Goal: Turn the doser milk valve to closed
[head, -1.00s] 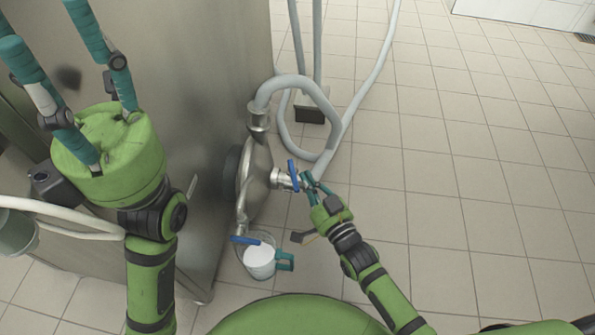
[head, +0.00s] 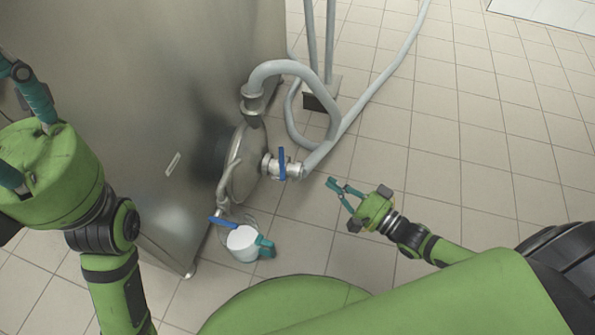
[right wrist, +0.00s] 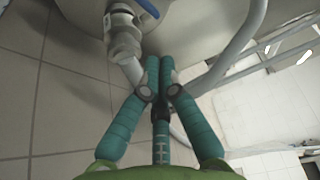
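A steel valve (head: 270,165) with a blue lever (head: 282,164) sits on the pipe from the round steel cover. The lever stands roughly crosswise to the pipe. The valve (right wrist: 124,38) and part of its blue lever (right wrist: 149,8) show at the top of the right wrist view. A second blue lever (head: 221,221) is on the lower tap. I cannot tell which lever is the named one. My right gripper (head: 332,185) is right of the valve, apart from it and empty; its fingertips (right wrist: 160,62) meet. My left gripper (head: 20,120) is partly out of frame.
A jug (head: 243,245) with white contents and a teal handle stands below the lower tap. A grey hose (head: 335,110) loops behind the valve. The steel cabinet (head: 150,70) fills the left.

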